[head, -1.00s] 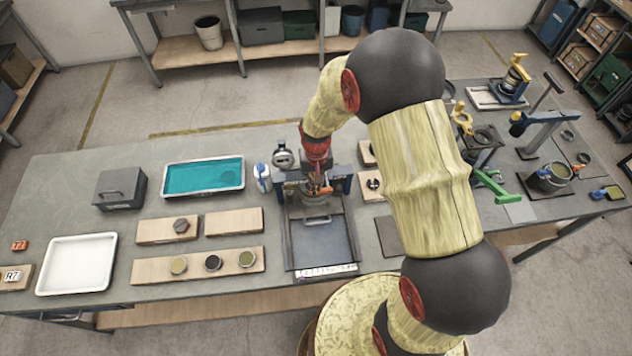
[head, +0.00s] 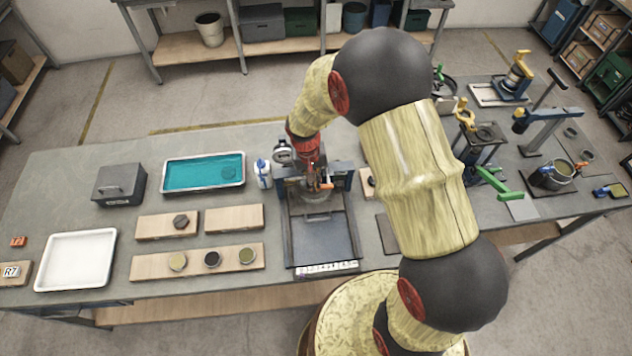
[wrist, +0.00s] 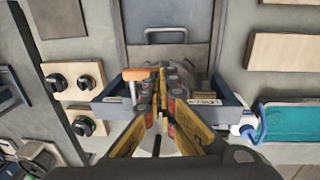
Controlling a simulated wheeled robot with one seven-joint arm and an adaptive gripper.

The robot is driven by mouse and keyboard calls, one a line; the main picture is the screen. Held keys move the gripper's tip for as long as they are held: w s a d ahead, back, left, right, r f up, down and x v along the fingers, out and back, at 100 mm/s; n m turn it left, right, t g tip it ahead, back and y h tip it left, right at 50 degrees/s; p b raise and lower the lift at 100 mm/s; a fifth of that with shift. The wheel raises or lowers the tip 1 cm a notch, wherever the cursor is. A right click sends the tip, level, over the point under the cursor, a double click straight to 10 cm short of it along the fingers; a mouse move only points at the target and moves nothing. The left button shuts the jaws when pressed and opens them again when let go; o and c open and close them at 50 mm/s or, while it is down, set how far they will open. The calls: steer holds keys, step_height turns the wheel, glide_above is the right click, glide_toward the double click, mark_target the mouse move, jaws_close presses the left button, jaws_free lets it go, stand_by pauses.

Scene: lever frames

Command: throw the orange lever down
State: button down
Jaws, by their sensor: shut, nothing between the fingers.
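The orange lever (wrist: 135,74) shows in the wrist view as an orange handle on a pale metal stem, just left of my fingertips. Its handle looks roughly level in that view, and its right end meets or passes behind my left finger; I cannot tell whether they touch. In the head view the orange lever (head: 326,186) is a small patch beside my gripper, on the dark blue frame (head: 343,174). My gripper (wrist: 162,88) is shut and empty, over the middle of the frame. In the head view my gripper (head: 313,180) partly covers the mechanism.
A grey panel (head: 322,238) lies in front of the frame. Wooden boards with black knobs (wrist: 77,90) are left in the wrist view. A white bottle (head: 263,174) and teal tray (head: 203,173) stand left in the head view. A green lever (head: 497,182) is at right.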

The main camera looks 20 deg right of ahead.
steer(key=shift+a+f+h+b, duration=0.15)
steer(key=shift+f+h+b, duration=0.1)
steer(key=shift+h+b, duration=0.1)
steer(key=f+h+b, duration=0.1)
steer(key=b, duration=0.1)
steer(key=f+h+b, duration=0.1)
steer(key=h+b, duration=0.1)
steer(key=shift+w+a+g+b, duration=0.15)
steer(key=shift+a+g+b, duration=0.15)
steer(key=shift+a+g, duration=0.1)
step_height(320, 180, down, 2)
steer(key=h+b, duration=0.4)
steer(key=b, duration=0.1)
steer(key=shift+a+f+g, duration=0.1)
steer(key=shift+g, duration=0.3)
steer(key=shift+s+d+f+g+h+b, duration=0.15)
steer(key=shift+d+f+h+b, duration=0.3)
steer(key=shift+h+b, duration=0.45)
steer(key=shift+d+f+g+h+b, duration=0.1)
steer(key=shift+d+f+h+b, duration=0.1)
steer(key=shift+f+h+b, duration=0.65)
steer(key=shift+s+d+f+g+h+b, duration=0.25)
steer(key=shift+h+b, duration=0.35)
steer(key=shift+b, duration=0.6)
steer(key=shift+w+d, duration=0.15)
steer(key=shift+w, duration=0.05)
